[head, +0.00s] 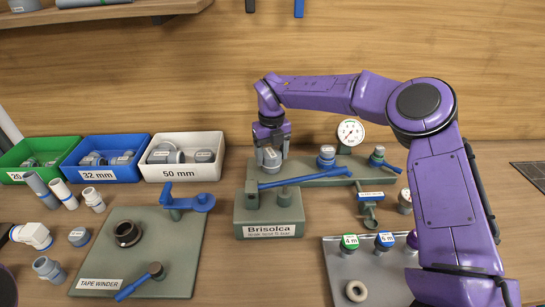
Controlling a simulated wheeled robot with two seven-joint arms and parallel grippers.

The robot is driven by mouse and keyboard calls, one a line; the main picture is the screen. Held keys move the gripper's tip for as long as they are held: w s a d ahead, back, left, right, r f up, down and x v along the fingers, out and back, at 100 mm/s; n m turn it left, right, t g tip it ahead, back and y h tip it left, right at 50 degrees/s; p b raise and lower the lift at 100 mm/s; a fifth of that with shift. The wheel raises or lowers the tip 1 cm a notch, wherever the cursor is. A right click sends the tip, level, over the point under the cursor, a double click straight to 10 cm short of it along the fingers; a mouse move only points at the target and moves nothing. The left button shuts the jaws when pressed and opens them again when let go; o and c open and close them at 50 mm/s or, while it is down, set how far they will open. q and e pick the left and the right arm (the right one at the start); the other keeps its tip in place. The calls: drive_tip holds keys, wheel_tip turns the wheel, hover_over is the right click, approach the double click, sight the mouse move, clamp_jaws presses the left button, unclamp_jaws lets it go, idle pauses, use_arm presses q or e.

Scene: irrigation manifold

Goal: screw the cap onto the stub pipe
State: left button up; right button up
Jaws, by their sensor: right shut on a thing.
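My right gripper (270,148) points down at the left end of the grey-green manifold board. It is shut on a grey cap (268,158) with a pale label on top, one finger on each side. The cap sits low over the board, behind the blue-handled bar. The stub pipe cannot be made out; whatever is under the cap is hidden, so I cannot tell whether the threads meet. My left gripper is not in view.
The manifold board (320,180) also carries blue-ringed fittings and a gauge (351,132). The Brisolca block (269,216) stands just in front. Green, blue (103,158) and white (182,170) bins stand left. The tape winder board (170,255) and a grey tray (342,270) lie nearer.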

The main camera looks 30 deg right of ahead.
drive_tip(key=shift+w+d+r, duration=0.1)
drive_tip(key=shift+w+r, duration=0.2)
drive_tip(key=shift+r, duration=0.1)
drive_tip(key=shift+f+m+b, duration=0.2)
drive_tip(key=shift+m+b, duration=0.3)
drive_tip(key=shift+m, duration=0.1)
drive_tip(key=shift+c, duration=0.7)
drive_tip(key=m+b, duration=0.2)
drive_tip(key=m, duration=0.1)
drive_tip(key=shift+r, duration=0.15)
drive_tip(key=shift+m, duration=0.3)
drive_tip(key=shift+f+m+b, duration=0.2)
drive_tip(key=shift+m+b, duration=0.3)
drive_tip(key=shift+b, duration=0.15)
drive_tip(key=m+b, duration=0.2)
drive_tip(key=shift+m, duration=0.3)
drive_tip(key=shift+r+m, duration=0.15)
drive_tip(key=shift+m, duration=0.25)
